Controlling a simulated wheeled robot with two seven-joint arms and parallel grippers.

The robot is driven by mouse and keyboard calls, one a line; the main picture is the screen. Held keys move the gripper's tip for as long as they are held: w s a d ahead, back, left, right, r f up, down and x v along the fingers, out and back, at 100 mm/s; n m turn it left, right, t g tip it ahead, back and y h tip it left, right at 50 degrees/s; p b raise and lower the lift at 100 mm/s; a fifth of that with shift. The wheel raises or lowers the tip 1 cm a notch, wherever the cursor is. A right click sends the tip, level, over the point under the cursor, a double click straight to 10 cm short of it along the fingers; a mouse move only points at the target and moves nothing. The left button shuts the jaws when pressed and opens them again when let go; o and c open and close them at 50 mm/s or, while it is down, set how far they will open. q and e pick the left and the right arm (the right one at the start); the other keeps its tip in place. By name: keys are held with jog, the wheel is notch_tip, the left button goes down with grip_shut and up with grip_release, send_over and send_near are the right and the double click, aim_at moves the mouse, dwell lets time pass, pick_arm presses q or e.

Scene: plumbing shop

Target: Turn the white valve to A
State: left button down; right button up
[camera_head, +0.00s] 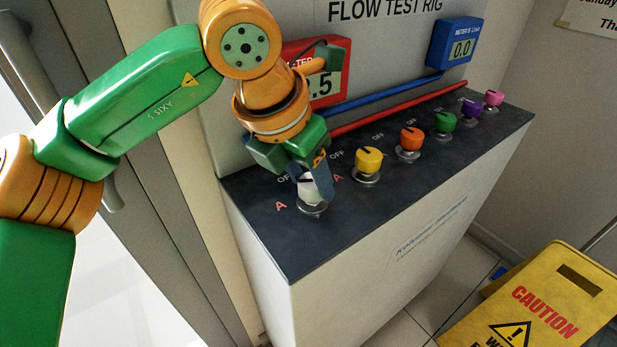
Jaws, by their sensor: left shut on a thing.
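The white valve (309,191) is a round knob on a metal base at the near left end of the dark panel top. A red A mark is printed at its lower left and another at its right; an OFF mark behind it is partly covered. My left gripper (312,180) reaches down from above and is shut on the white valve. Its fingers hide much of the knob, so I cannot tell where its pointer stands. My right gripper is not in view.
Yellow (368,159), orange (411,138), green (446,121), purple (470,108) and pink (493,98) knobs run along the panel top (300,250). A red meter (337,86), partly hidden by my arm, and a blue meter (457,42) are behind. A yellow caution sign (545,300) stands at right.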

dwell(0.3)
pick_arm(q)
jog(key=shift+c, duration=1.4)
grip_release()
jog(key=v, duration=0.7)
jog(key=shift+p, duration=0.45)
